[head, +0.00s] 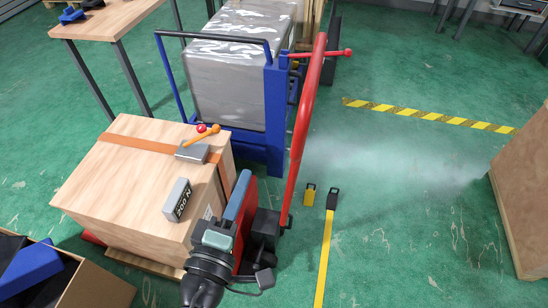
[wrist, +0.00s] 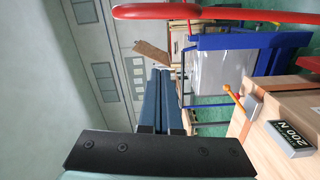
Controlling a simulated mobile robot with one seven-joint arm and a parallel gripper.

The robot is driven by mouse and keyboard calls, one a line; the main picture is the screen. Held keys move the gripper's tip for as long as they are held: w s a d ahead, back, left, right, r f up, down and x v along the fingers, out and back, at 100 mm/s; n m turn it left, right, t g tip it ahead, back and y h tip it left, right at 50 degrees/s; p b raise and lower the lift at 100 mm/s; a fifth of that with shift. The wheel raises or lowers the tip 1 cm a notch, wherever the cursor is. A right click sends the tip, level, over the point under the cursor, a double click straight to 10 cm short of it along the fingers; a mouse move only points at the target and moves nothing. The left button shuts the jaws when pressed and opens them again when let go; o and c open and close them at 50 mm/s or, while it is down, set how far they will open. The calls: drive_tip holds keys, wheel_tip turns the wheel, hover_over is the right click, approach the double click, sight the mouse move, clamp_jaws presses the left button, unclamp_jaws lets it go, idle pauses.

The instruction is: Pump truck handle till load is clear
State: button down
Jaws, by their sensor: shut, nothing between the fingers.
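The truck's long red handle (head: 302,125) stands tilted to the right of the wooden crate (head: 115,185) in the head view. Its red looped end (wrist: 225,13) crosses the top of the wrist view. The crate sits on a low pallet (head: 143,263), with a red truck part (head: 92,238) low beside it. I cannot tell whether the pallet is off the floor. My gripper (head: 242,180) is between the crate and the handle, apart from the handle's loop. Its blue fingers (wrist: 162,75) are shut with nothing between them. My wrist hides the truck's base.
A blue stacker (head: 275,100) with a grey wrapped load (head: 230,85) stands behind the crate. A ratchet with an orange lever (head: 200,138) and a 200 N block (head: 177,200) are on the crate.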

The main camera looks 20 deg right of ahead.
drive_tip(key=shift+s+a+f+n, duration=0.3)
drive_tip(key=shift+s+f+n, duration=0.1)
drive_tip(key=shift+s+f, duration=0.25)
drive_tip(key=shift+w, duration=0.1)
drive_tip(key=w+d+p, duration=0.4)
drive_tip(key=w+d, duration=0.2)
drive_tip(key=d, duration=0.3)
drive_tip(key=shift+w+d+f, duration=0.2)
drive_tip(key=shift+d+f, duration=0.05)
drive_tip(key=shift+d, duration=0.1)
drive_tip(key=shift+d, duration=0.1)
